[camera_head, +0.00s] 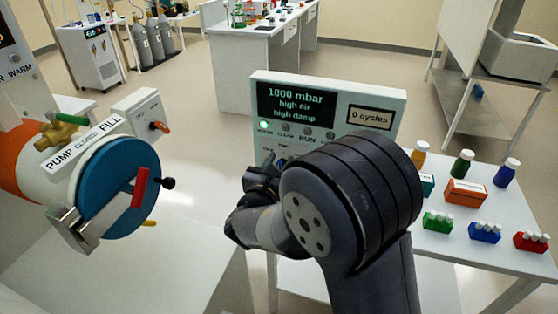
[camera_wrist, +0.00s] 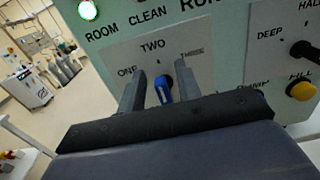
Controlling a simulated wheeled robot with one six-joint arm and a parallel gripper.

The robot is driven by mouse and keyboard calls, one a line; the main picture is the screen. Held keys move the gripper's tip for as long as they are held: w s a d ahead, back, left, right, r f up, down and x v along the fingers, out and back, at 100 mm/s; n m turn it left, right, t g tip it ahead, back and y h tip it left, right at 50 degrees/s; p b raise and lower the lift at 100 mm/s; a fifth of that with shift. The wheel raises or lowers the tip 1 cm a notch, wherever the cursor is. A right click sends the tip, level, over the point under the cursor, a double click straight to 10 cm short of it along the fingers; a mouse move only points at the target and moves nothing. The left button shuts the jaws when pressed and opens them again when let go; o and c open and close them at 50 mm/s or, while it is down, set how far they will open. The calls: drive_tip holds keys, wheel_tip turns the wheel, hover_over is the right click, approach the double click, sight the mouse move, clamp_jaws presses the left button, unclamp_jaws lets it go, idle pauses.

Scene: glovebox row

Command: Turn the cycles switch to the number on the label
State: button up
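The cycles switch is a small blue knob (camera_wrist: 163,90) in the wrist view, on a pale plate marked ONE, TWO and THREE. A light mark shows on the knob, but I cannot tell which number it points to. My gripper (camera_wrist: 160,74) is open, with one finger on each side of the knob; I see no clear contact. In the head view my gripper (camera_head: 258,172) is at the lower left of the control panel (camera_head: 328,86), and my arm hides the switch. A framed plate reading "0 cycles" (camera_head: 370,115) is at the panel's upper right.
A dark screen (camera_head: 296,104) reads 1000 mbar, high air, high damp. A yellow knob (camera_wrist: 301,91) and a black knob (camera_wrist: 304,52) are right of the switch. A blue round door (camera_head: 112,190) is at left. A table (camera_head: 500,225) with bottles and boxes is at right.

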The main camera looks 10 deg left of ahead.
clamp_jaws()
idle(0.4)
drive_tip(key=n, duration=0.1)
drive_tip(key=n+p, duration=0.1)
drive_tip(key=n, duration=0.1)
drive_tip(key=shift+a+n, duration=0.3)
drive_tip(key=shift+a, duration=0.05)
drive_tip(key=shift+w+a+f+n+p, duration=0.15)
drive_tip(key=shift+n+p, duration=0.25)
drive_tip(key=shift+n, duration=0.6)
unclamp_jaws()
